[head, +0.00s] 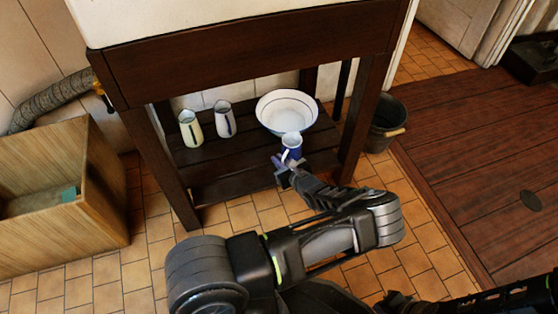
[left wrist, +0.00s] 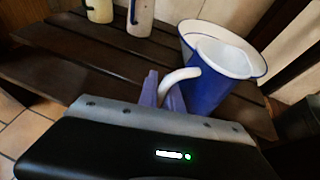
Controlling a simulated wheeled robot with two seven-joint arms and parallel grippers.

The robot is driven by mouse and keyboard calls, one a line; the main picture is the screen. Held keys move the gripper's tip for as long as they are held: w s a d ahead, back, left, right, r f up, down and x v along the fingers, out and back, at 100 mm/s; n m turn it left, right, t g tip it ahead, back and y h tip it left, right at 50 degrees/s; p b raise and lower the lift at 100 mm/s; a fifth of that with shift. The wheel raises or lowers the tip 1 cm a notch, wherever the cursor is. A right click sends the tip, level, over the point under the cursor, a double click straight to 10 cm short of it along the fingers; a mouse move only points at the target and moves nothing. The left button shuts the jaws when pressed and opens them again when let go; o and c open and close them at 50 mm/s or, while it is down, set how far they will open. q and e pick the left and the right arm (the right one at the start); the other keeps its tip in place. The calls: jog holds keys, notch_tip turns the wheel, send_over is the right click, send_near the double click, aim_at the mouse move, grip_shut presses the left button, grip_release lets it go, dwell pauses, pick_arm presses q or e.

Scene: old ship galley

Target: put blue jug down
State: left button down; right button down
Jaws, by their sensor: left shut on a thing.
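The blue jug (head: 292,142) has a white inside and a white handle. It is at the front of the low slatted shelf (head: 230,185), in front of a white basin. My left gripper (head: 285,168) is shut on its handle, as the left wrist view shows, with the jug (left wrist: 208,88) just beyond the fingers (left wrist: 162,92). The jug looks roughly upright. Its base is hidden, so I cannot tell whether it touches the slats. My right gripper (head: 393,301) is dark and partly cut off at the bottom edge; its jaws are unclear.
The white basin (head: 287,112) stands behind the jug. Two pale jugs (head: 190,128) (head: 225,119) stand at the shelf's back left. Table legs (head: 362,125) and the tabletop frame the shelf. A dark bucket (head: 388,125) is at right. Bare slats lie left of the jug.

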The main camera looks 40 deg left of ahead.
pick_arm(q)
jog(key=c, duration=1.5)
grip_release()
jog(key=shift+r, duration=0.1)
jog(key=p+v, duration=0.4)
jog(key=v, duration=0.8)
jog(key=shift+r, duration=0.1)
